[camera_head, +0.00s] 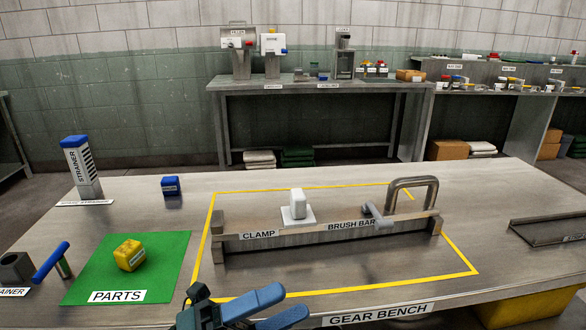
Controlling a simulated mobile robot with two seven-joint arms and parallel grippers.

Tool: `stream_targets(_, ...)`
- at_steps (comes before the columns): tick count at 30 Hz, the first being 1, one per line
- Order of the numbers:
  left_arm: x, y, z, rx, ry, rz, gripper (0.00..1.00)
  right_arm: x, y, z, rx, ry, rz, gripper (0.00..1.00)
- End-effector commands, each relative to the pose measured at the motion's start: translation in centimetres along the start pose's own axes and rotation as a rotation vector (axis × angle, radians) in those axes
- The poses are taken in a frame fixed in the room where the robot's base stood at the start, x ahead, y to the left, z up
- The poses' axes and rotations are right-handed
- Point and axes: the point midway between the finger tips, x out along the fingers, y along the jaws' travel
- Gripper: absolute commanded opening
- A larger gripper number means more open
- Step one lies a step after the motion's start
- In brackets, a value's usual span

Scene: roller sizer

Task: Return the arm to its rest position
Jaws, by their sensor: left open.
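My left gripper (290,304) shows at the bottom centre, over the near edge of the gear bench (520,200). Its two blue fingers are apart and point right, with nothing seen between them. Most of the left arm is out of the picture. My right gripper is not in view.
A green parts mat (105,268) with a yellow block (129,255) lies left of the gripper. A blue-handled tool (52,262) lies beside it. Bare bench lies between.

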Motion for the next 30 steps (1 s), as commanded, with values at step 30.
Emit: stream_targets(30, -19.6, 11.9, -5.7, -1.633, -1.554, -0.103, 0.67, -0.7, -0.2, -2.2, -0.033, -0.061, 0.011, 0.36)
